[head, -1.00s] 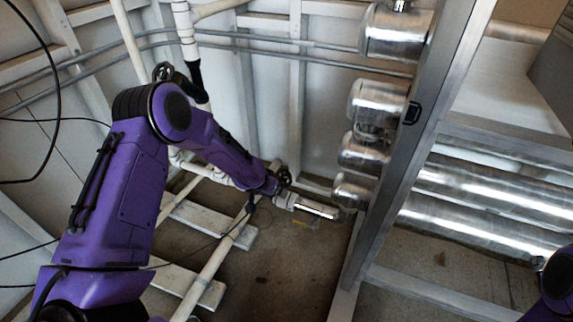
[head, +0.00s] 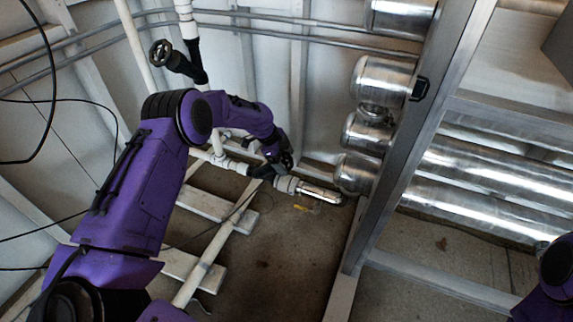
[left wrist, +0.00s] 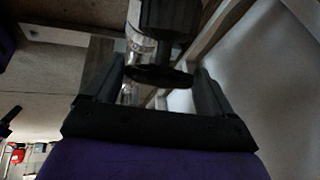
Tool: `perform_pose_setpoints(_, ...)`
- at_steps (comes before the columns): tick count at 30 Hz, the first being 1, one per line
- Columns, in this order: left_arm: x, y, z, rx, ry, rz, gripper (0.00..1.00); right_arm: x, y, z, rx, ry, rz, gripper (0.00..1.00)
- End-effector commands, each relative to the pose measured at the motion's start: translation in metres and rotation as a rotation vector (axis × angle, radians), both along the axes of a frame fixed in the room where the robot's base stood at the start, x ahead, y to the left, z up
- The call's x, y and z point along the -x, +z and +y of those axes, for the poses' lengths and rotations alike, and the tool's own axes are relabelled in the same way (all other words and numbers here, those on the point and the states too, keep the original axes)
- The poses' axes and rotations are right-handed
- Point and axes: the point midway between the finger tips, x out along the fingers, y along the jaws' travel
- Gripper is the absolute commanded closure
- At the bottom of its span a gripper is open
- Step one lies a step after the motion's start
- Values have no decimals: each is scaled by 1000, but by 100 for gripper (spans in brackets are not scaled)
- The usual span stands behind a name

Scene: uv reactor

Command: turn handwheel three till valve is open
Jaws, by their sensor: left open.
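A black handwheel (left wrist: 160,75) on a black valve body (left wrist: 170,18) shows in the left wrist view, between the two fingers of my left gripper (left wrist: 159,88). The fingers are apart, one on each side of the wheel; I cannot tell whether they touch it. In the head view my left gripper (head: 283,160) is low on the pipework, by a black valve (head: 264,172), and mostly hides the wheel there. Another black handwheel (head: 160,52) on a black valve sits higher at the left. No number is readable. My right gripper is out of view.
White pipes (head: 212,262) run along the floor. A pipe with a silver end (head: 318,194) lies right of the left gripper. Silver vessels (head: 383,80) and a metal frame post (head: 395,190) stand further right. Black cables (head: 52,80) hang at the left.

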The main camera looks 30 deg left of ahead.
Motion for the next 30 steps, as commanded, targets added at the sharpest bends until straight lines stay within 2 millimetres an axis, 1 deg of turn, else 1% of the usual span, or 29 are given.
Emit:
perform_pose_setpoints(1, -1, -6, -2, 0, 0, 1, 15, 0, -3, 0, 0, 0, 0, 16)
perform_pose_setpoints(3, -2, -9, -3, 0, 0, 0, 15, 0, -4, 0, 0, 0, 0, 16)
perform_pose_setpoints(10, -2, -9, -4, 0, 1, 0, 15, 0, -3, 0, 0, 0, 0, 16)
perform_pose_setpoints(11, -2, -9, -4, 0, 1, 0, 19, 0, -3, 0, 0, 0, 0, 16)
perform_pose_setpoints(12, -2, -9, -4, 0, 1, 0, 32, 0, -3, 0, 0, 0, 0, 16)
perform_pose_setpoints(14, -2, -9, -4, 0, 1, 0, 51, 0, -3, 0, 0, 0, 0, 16)
perform_pose_setpoints(16, -2, -8, -7, 0, 0, 0, 51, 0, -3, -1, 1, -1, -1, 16)
perform_pose_setpoints(30, -2, -9, -4, 2, 9, -8, 51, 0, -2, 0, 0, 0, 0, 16)
